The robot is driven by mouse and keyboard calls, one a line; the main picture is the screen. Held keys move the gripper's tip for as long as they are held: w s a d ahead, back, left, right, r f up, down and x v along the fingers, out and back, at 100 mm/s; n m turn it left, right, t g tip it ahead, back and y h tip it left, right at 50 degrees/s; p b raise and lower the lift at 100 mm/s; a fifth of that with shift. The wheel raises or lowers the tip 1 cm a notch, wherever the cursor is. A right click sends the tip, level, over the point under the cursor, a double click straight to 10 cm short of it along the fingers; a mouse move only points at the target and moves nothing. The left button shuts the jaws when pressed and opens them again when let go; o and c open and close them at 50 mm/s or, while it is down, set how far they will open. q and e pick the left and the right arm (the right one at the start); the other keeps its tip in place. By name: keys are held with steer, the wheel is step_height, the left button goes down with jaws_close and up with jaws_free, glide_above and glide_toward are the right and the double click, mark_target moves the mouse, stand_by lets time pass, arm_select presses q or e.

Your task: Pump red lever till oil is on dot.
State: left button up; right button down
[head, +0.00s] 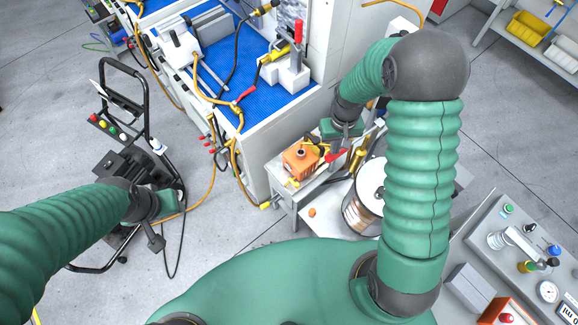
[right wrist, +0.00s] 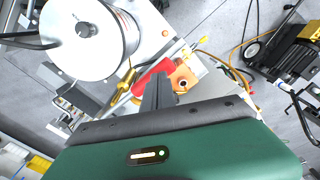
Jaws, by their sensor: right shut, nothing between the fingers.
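An orange pump box (head: 300,160) with a dark round cap stands on a small light stand beside the blue-topped bench. The red lever (head: 336,157) sticks out on the right side of the box. In the right wrist view the red lever (right wrist: 150,77) lies beside the orange box (right wrist: 183,79). My right gripper (right wrist: 158,92) is shut and empty, its fingertips right by the lever; I cannot tell whether they touch it. My left gripper (head: 154,237) hangs low at the left, far from the pump; its jaw state is unclear. The oil level and dot cannot be made out.
A white drum (head: 366,195) stands close to the right of the stand. The blue-topped bench (head: 222,75) with hoses and clamps is behind. A black wheeled cart (head: 125,150) is at the left. A control panel (head: 515,250) is at the right. The floor between cart and bench is fairly open.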

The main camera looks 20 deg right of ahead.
steer(key=shift+w+f, duration=0.1)
steer(key=shift+w, duration=0.05)
steer(key=shift+a, duration=0.1)
stand_by(0.3)
step_height(320, 180, down, 12)
steer(key=b, duration=0.8)
step_height(320, 180, up, 12)
steer(key=p, duration=0.9)
steer(key=shift+r+p, duration=0.25)
steer(key=shift+p, duration=0.15)
steer(key=shift+f, duration=0.1)
